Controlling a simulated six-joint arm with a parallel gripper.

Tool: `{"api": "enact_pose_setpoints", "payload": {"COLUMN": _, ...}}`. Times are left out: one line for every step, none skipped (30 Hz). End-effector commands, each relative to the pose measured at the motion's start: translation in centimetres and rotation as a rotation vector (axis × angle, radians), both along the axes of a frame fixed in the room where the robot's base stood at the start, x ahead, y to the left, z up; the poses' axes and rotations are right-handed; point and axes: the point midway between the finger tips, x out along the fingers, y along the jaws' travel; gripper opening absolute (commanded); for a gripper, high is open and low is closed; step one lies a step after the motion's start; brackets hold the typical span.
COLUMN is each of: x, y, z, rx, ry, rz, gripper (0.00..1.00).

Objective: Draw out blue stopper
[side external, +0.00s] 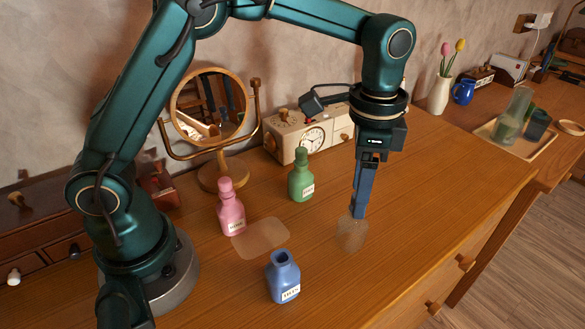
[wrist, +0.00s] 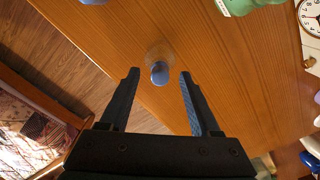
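The blue bottle (side external: 284,280) stands upright at the front of the table with a dark open mouth and a white label. Its edge shows at the top of the wrist view (wrist: 92,1). A small blue stopper (wrist: 160,74) is in the wrist view, at a round translucent patch (wrist: 159,53) on the table. My gripper (wrist: 160,73) is open, pointing down, with the stopper between its fingertips and a gap on each side. In the side view my gripper (side external: 357,214) is low over the patch, right of the blue bottle, and its fingers hide the stopper.
A pink bottle (side external: 231,210) and a green bottle (side external: 301,178), both stoppered, stand behind the blue one. A larger translucent patch (side external: 260,238) lies between the bottles. A mirror (side external: 211,108) and clock box (side external: 300,137) stand at the back.

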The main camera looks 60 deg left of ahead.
Motion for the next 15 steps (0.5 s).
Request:
{"api": "enact_pose_setpoints", "payload": {"x": 0.01, "y": -0.01, "z": 0.02, "rx": 0.0, "ry": 0.0, "rz": 0.0, "gripper": 0.45}}
{"api": "enact_pose_setpoints", "payload": {"x": 0.01, "y": -0.01, "z": 0.02, "rx": 0.0, "ry": 0.0, "rz": 0.0, "gripper": 0.33}}
{"api": "enact_pose_setpoints", "payload": {"x": 0.01, "y": 0.0, "z": 0.03, "rx": 0.0, "ry": 0.0, "rz": 0.0, "gripper": 0.18}}
{"api": "enact_pose_setpoints", "payload": {"x": 0.01, "y": -0.01, "z": 0.03, "rx": 0.0, "ry": 0.0, "rz": 0.0, "gripper": 0.07}}
{"api": "enact_pose_setpoints", "payload": {"x": 0.01, "y": 0.0, "z": 0.03, "rx": -0.001, "ry": -0.001, "rz": 0.0, "gripper": 0.0}}
{"api": "enact_pose_setpoints", "payload": {"x": 0.01, "y": 0.0, "z": 0.04, "rx": -0.001, "ry": -0.001, "rz": 0.0, "gripper": 0.0}}
{"api": "enact_pose_setpoints", "payload": {"x": 0.01, "y": 0.0, "z": 0.04, "rx": -0.001, "ry": -0.001, "rz": 0.0, "gripper": 0.0}}
{"api": "enact_pose_setpoints", "payload": {"x": 0.01, "y": 0.0, "z": 0.05, "rx": -0.001, "ry": -0.001, "rz": 0.0, "gripper": 0.0}}
{"api": "enact_pose_setpoints", "payload": {"x": 0.01, "y": 0.0, "z": 0.05, "rx": -0.001, "ry": -0.001, "rz": 0.0, "gripper": 0.0}}
{"api": "enact_pose_setpoints", "payload": {"x": 0.01, "y": 0.0, "z": 0.05, "rx": -0.001, "ry": -0.001, "rz": 0.0, "gripper": 0.0}}
{"api": "enact_pose_setpoints", "payload": {"x": 0.01, "y": 0.0, "z": 0.05, "rx": -0.001, "ry": -0.001, "rz": 0.0, "gripper": 0.0}}
{"api": "enact_pose_setpoints", "payload": {"x": 0.01, "y": 0.0, "z": 0.05, "rx": -0.001, "ry": -0.001, "rz": 0.0, "gripper": 0.0}}
{"api": "enact_pose_setpoints", "payload": {"x": 0.02, "y": -0.01, "z": 0.06, "rx": -0.001, "ry": -0.001, "rz": 0.0, "gripper": 0.0}}
{"api": "enact_pose_setpoints", "payload": {"x": 0.02, "y": -0.01, "z": 0.09, "rx": 0.0, "ry": -0.001, "rz": 0.0, "gripper": 0.0}}
{"api": "enact_pose_setpoints", "payload": {"x": 0.04, "y": -0.01, "z": 0.17, "rx": -0.001, "ry": -0.002, "rz": 0.0, "gripper": 0.0}}
